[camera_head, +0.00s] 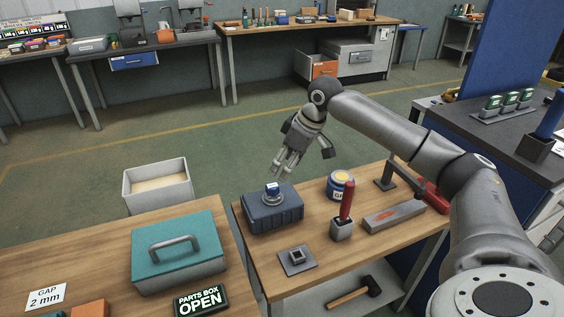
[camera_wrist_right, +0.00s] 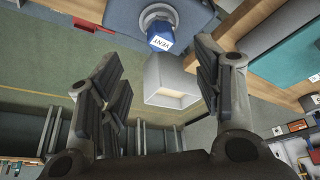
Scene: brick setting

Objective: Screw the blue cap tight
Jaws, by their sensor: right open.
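The blue cap (camera_head: 272,187) sits on a pale neck on top of a dark blue-grey container (camera_head: 273,212), at the back left of the right-hand table. In the right wrist view the blue cap (camera_wrist_right: 161,36) shows a white label reading VENT. Whether it is seated fully cannot be told. My right gripper (camera_head: 304,163) hangs above and a little right of the cap, apart from it. Its fingers (camera_wrist_right: 155,80) are spread and empty, with the cap showing beyond the gap between them. My left gripper is not in view.
A small square part (camera_head: 297,259) lies in front. A teal-lidded box (camera_head: 178,249) is on the left table; a white bin (camera_head: 157,185) stands behind.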

